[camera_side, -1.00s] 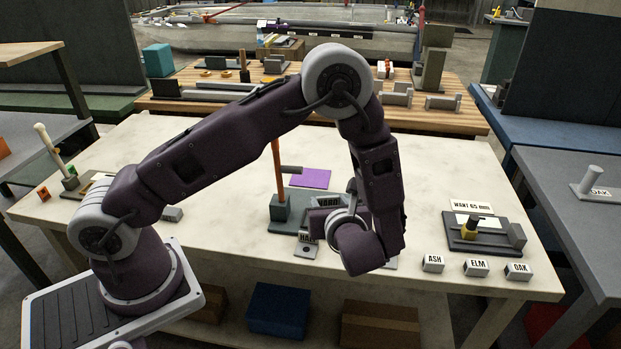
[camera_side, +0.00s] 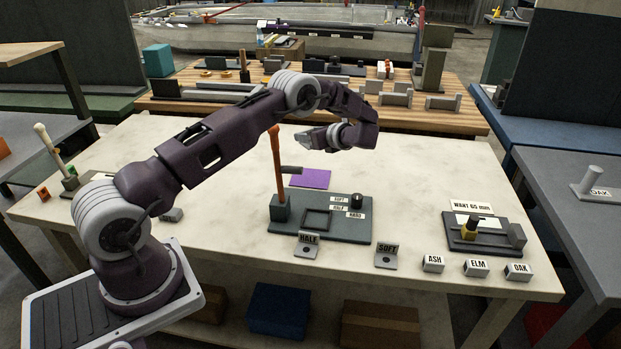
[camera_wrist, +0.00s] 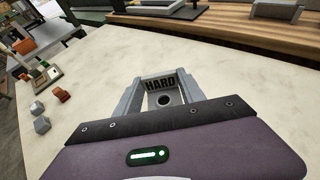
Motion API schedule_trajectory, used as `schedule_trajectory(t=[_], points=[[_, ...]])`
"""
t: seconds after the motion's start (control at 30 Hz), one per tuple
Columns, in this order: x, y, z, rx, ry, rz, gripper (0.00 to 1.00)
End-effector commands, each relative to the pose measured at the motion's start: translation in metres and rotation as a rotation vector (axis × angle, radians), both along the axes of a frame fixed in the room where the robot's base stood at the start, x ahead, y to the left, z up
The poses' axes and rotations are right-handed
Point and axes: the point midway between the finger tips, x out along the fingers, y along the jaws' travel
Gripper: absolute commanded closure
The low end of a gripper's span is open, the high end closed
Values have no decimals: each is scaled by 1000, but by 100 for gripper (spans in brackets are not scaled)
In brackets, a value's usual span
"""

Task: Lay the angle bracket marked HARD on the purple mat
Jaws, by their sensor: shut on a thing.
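My gripper (camera_side: 308,139) is raised at the middle of the pale table, in the picture just above the purple mat (camera_side: 311,178). In the wrist view the grey angle bracket marked HARD (camera_wrist: 162,88) sits between the two fingers of my gripper (camera_wrist: 161,98), with its label and a round hole showing. The fingers are shut on it. In the side view the held bracket is hard to make out. The mat lies flat and bare behind the dark fixture. The brackets marked HALF (camera_side: 307,247) and SOFT (camera_side: 386,257) stand at the fixture's front edge.
The dark fixture (camera_side: 350,232) has an upright orange-brown lever (camera_side: 278,165), a square frame, a black knob and SOFT, HALF, HARD labels. Blocks marked ASH (camera_side: 433,264), ELM (camera_side: 476,268) and OAK (camera_side: 518,272) line the front right.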

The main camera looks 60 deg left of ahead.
Motion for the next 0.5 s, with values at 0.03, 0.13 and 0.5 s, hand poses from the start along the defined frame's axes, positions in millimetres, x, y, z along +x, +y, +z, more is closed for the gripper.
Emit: schedule_trajectory(t=[0.03,0.13,0.5], points=[[-1,0,-9,-2,3,1,100],[-1,-1,-21,-2,3,0,100],[-1,-1,-99,-3,1,1,100]])
